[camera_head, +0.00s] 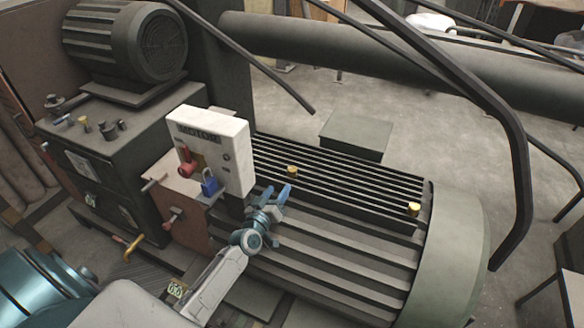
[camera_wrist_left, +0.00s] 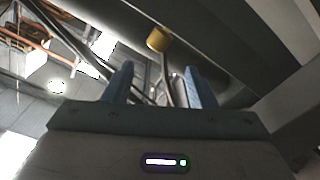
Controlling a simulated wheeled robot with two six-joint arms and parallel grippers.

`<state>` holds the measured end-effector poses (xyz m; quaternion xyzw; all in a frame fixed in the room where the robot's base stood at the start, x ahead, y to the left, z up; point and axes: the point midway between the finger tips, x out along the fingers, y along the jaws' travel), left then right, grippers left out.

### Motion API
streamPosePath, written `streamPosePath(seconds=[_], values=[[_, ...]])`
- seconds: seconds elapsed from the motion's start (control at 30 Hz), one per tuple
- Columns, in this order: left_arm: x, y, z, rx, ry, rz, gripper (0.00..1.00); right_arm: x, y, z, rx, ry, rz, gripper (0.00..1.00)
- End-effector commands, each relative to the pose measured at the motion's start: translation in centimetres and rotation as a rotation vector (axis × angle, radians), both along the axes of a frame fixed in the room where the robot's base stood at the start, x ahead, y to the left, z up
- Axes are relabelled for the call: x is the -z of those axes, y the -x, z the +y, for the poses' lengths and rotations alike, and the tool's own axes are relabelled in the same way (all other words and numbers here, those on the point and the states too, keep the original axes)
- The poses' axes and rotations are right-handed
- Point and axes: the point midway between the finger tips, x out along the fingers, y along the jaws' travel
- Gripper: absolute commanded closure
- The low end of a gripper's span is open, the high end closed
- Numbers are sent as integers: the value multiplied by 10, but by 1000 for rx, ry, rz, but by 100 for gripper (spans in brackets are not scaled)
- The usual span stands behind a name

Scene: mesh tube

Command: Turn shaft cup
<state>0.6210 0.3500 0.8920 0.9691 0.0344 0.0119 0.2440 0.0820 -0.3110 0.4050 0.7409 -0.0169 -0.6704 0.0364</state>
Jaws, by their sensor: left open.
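Two small brass-yellow cups sit on top of the large ribbed motor (camera_head: 335,225). The nearer cup (camera_head: 292,171) is at its left part and the other cup (camera_head: 414,209) is near its right end. My left gripper (camera_head: 277,192) is open and empty, just below and left of the nearer cup in the head view, apart from it. In the left wrist view, one yellow cup (camera_wrist_left: 158,38) shows beyond and above the open fingers (camera_wrist_left: 158,84), with nothing between them. I cannot tell for sure which of the two cups this is. My right gripper is out of view.
A white motor switch box (camera_head: 217,150) with a red handle (camera_head: 187,160) and blue padlock (camera_head: 209,182) stands just left of my left gripper. A dark bent rail (camera_head: 515,130) rises over the right side. A yellow handle (camera_head: 134,246) is lower left.

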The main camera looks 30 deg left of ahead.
Motion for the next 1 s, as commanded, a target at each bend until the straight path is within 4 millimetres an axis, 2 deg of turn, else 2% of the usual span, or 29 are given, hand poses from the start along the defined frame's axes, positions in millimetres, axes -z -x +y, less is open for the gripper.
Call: streamPosePath(seconds=[0.03,0.1,0.27,0.47,0.8,1.0], values=[[-1,-1,-1,3,-136,11,49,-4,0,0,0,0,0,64],[0,-2,-2,8,-294,24,49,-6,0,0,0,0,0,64],[2,-4,-3,13,-478,37,49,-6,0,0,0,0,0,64],[4,-25,-2,13,-497,36,49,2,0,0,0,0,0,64],[5,-87,2,13,-493,35,49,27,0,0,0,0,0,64],[4,-107,3,13,-492,38,49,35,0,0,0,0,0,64]])
